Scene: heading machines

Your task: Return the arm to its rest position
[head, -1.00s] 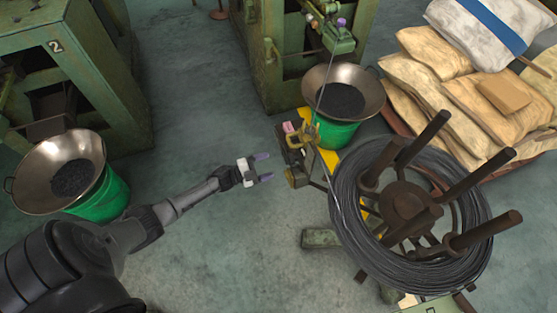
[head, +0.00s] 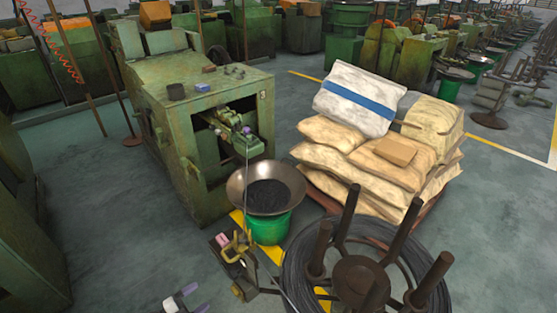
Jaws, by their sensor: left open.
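My left gripper (head: 196,299) shows at the bottom edge of the head view, left of centre. Its two fingers with purple tips are apart and nothing is between them. The rest of my left arm is cut off below the picture. The gripper is to the lower left of a small wire-feed stand (head: 235,262) with yellow and pink parts and does not touch it. My right arm and gripper are not in view.
A coil of dark wire (head: 300,275) sits on a reel with upright posts. A metal bowl (head: 238,193) rests on a green bucket (head: 268,229) by a green machine (head: 205,95). Sacks (head: 345,165) are stacked on a pallet. Open floor (head: 125,240) lies left of the gripper.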

